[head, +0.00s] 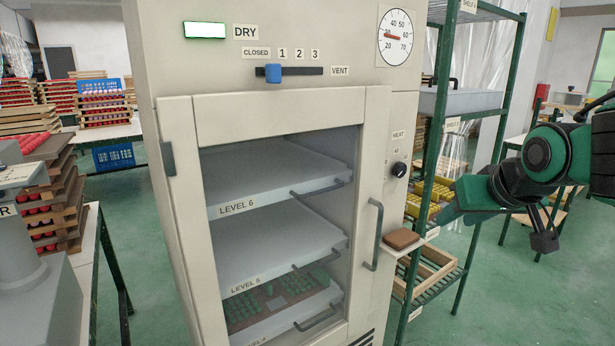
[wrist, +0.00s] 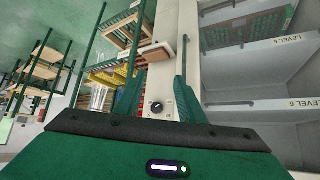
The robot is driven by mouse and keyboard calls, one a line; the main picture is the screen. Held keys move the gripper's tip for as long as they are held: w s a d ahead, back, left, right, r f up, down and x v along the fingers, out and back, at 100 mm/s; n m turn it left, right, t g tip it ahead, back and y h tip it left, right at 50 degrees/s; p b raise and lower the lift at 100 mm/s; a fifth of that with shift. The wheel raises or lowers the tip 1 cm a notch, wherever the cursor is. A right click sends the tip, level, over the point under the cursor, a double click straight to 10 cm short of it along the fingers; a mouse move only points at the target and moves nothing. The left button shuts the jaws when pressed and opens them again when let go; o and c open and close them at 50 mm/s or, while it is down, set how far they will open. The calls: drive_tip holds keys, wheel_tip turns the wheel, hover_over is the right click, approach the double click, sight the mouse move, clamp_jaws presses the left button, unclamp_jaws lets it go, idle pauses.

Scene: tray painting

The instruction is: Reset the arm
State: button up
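My arm comes in from the right in the head view. My gripper (head: 447,212) hangs in the air to the right of the drying cabinet (head: 180,140), pointing toward it and touching nothing that I can see. In the wrist view my gripper (wrist: 162,65) has its two green fingers spread apart with nothing between them; the cabinet's heat knob (wrist: 156,107) shows behind them. The cabinet's glass door looks shut, with a grey handle (head: 375,235) on its right. Behind the glass are grey shelves and a lower tray with green pieces (head: 243,311).
A green-framed rack (head: 510,80) stands right of the cabinet, close behind my gripper. A small ledge with a brown block (head: 401,239) juts from the cabinet's right side. Stacked trays with red pieces (head: 47,213) stand at left. Open green floor lies at lower right.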

drive_tip(key=s+d+f+m+g+h, duration=0.1)
drive_tip(key=s+d+f+m+g, duration=0.3)
drive_tip(key=s+d+f, duration=0.65)
drive_tip(key=s+f+m+g, duration=0.1)
drive_tip(key=s+f+g, duration=0.1)
drive_tip(key=s, duration=0.5)
drive_tip(key=s+d+f+m+g+y, duration=0.1)
drive_tip(key=s+f+g, duration=0.2)
drive_tip(key=s, duration=0.3)
drive_tip(key=shift+s, duration=0.35)
drive_tip(key=shift+d, duration=0.1)
drive_tip(key=shift+w+f, duration=0.25)
drive_tip(key=shift+w, duration=0.4)
idle(0.4)
